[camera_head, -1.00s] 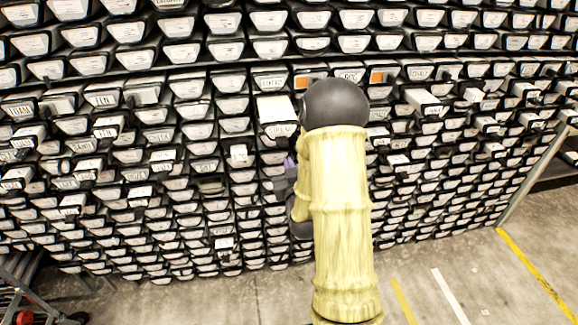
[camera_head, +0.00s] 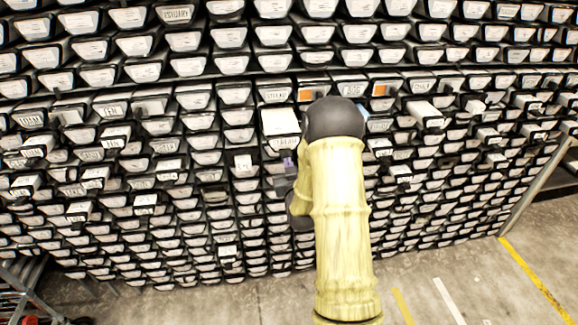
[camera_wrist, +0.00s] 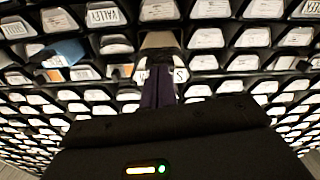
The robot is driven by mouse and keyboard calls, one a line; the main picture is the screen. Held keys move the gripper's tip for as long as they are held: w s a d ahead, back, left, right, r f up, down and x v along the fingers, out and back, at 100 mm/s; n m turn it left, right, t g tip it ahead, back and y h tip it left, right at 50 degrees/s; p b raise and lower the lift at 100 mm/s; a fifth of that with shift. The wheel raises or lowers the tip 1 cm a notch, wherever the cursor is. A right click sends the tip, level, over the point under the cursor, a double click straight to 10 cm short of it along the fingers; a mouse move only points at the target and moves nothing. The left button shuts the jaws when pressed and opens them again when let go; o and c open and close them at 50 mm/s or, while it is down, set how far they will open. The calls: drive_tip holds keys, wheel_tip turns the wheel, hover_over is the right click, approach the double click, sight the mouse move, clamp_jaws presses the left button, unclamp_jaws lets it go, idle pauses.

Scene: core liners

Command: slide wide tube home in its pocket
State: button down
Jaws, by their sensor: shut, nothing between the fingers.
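A wide pale tube (camera_head: 280,122) sticks out of the rack, left of my arm in the head view. Its labelled end faces me. In the wrist view a beige tube top (camera_wrist: 158,41) shows straight ahead, above a white end label (camera_wrist: 181,75) partly hidden by my fingers. My gripper (camera_wrist: 158,86) is shut and empty, its dark purple fingers pointing at that end. I cannot tell whether they touch it. In the head view the gripper (camera_head: 286,164) is mostly hidden by my arm, just below the tube's end.
The rack is packed with rows of labelled tubes. Other tubes protrude at the right (camera_head: 425,112) and left (camera_head: 80,210). A blue object (camera_wrist: 63,52) juts out at the left in the wrist view. Open concrete floor (camera_head: 410,275) lies in front of the rack.

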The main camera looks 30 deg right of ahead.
sight(285, 149)
drive_tip(key=shift+b+x, duration=1.2)
drive_tip(key=shift+x, duration=3.9)
idle(1.5)
drive_tip(key=shift+f, duration=0.1)
drive_tip(key=shift+s+a+b, duration=0.2)
drive_tip(key=shift+s+b, duration=0.15)
drive_tip(key=shift+s, duration=0.3)
drive_tip(key=shift+v, duration=0.85)
